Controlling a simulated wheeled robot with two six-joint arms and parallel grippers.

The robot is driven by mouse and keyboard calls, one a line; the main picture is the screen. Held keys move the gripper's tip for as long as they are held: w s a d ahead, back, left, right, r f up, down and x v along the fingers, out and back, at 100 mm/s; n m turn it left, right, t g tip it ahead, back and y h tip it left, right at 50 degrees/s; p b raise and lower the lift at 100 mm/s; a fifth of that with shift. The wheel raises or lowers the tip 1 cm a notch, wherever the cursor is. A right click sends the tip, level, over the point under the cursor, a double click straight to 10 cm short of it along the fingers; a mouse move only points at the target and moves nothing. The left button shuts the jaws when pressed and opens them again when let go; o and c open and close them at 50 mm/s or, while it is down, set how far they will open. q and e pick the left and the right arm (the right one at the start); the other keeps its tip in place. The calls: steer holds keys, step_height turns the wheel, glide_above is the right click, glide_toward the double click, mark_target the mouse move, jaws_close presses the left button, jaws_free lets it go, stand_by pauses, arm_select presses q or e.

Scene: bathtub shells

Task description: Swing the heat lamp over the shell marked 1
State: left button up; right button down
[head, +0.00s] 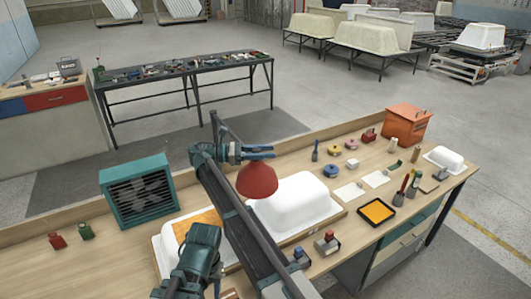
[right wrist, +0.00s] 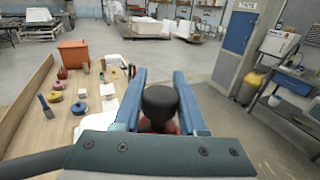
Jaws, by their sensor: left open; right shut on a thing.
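The red heat lamp (head: 257,180) hangs by the left end of a white shell (head: 300,203). A second white shell (head: 166,250) lies to the left, partly hidden behind my arms, with an orange-yellow patch (head: 203,220) at it. I cannot read a number on either shell. My right gripper (head: 262,151) is shut at the top of the lamp; in the right wrist view a black knob (right wrist: 160,101) sits between its blue fingers, with red below. My left gripper (head: 190,287) is low in the head view, open, its tips hard to make out.
A teal fan heater (head: 138,190) stands at the bench's back left. An orange box (head: 406,125), a black-and-yellow tray (head: 376,211), tape rolls, tools and a small white shell (head: 444,160) occupy the right end.

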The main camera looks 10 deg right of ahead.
steer(key=shift+c, duration=2.3)
jaws_free()
